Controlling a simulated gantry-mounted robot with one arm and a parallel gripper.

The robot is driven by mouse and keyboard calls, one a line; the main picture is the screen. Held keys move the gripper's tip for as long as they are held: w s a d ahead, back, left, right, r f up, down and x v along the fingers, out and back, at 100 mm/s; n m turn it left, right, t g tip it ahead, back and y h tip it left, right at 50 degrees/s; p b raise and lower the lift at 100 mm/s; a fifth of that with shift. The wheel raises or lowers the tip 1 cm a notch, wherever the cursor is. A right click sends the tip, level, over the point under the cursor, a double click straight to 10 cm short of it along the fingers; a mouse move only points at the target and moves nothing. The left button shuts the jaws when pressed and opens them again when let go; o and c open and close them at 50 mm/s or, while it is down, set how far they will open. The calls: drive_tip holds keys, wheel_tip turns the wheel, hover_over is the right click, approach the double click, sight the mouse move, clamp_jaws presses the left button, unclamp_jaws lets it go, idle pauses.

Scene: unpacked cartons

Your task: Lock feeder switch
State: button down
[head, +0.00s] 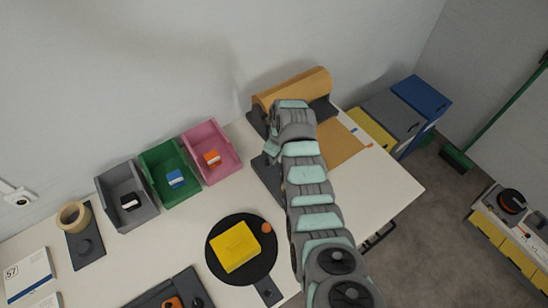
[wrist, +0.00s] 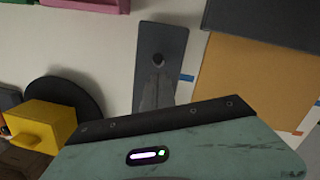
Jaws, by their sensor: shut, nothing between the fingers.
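No part is clearly recognisable as the feeder switch. A dark narrow plate (wrist: 177,40) with a round black spot lies on the table in the wrist view. In the head view this plate (head: 266,176) shows left of my arm, partly hidden by it. My gripper (wrist: 158,66) appears as a grey pointed shape over the plate, shut and empty; whether it touches the plate cannot be told. In the head view the fingertips are hidden by my arm. A roll of brown paper (head: 298,86) sits in a dark holder behind my arm, its sheet (head: 338,143) running forward.
Grey (head: 142,212), green (head: 153,165) and pink (head: 226,159) bins stand at the left back. A yellow box (head: 234,247) sits on a round black board (head: 262,263). A dark panel (head: 148,301) with an orange part lies at the front. The table's right end is clear.

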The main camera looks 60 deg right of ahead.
wheel_tip(320, 180, up, 10)
drive_tip(key=d+p, duration=0.1)
drive_tip(key=p, duration=0.4)
drive_tip(key=shift+w+d+p, duration=0.2)
drive_tip(key=shift+w+p, duration=0.1)
drive_tip(key=shift+p, duration=0.1)
drive_tip(key=shift+f, duration=0.1)
